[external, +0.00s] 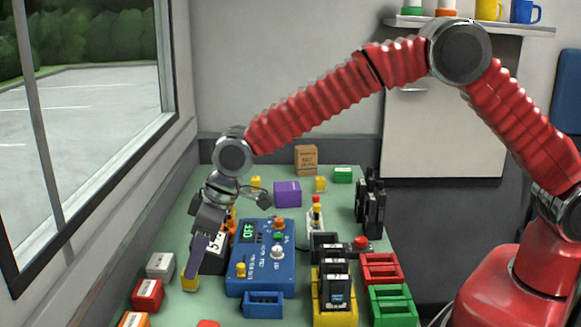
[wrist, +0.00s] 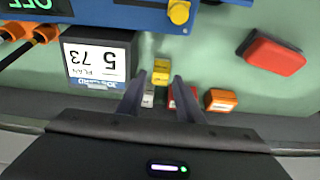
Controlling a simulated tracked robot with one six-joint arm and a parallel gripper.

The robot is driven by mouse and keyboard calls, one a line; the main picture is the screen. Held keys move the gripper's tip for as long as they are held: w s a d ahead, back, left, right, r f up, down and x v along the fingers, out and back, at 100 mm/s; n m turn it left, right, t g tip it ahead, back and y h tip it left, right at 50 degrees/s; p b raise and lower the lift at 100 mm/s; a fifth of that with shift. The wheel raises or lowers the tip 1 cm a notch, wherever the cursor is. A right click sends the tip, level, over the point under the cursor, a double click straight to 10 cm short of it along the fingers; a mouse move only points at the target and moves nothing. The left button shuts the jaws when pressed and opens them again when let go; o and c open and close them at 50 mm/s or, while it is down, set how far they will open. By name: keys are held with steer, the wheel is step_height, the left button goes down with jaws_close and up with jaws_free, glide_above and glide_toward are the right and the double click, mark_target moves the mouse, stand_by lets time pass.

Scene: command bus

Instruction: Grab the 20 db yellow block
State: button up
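A small yellow block (external: 190,284) stands on the green table near its left edge, just below my gripper (external: 193,270). In the wrist view the yellow block (wrist: 161,70) lies just beyond and between the fingertips of my gripper (wrist: 157,80). The two fingers are apart and nothing is held between them. Whether they touch the block cannot be told. Its 20 db label is not readable.
White (external: 160,265), red (external: 148,295) and orange (external: 134,320) blocks stand to the left and front. A numbered black box (wrist: 97,60) and a blue device (external: 262,258) are close to the gripper's right. Red (external: 381,268) and green (external: 393,305) holders stand at right.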

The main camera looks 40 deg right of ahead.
steer(key=shift+x, duration=1.55)
steer(key=shift+c, duration=0.6)
steer(key=shift+r, duration=0.1)
steer(key=c, duration=0.7)
steer(key=shift+r, duration=0.1)
step_height(320, 180, up, 10)
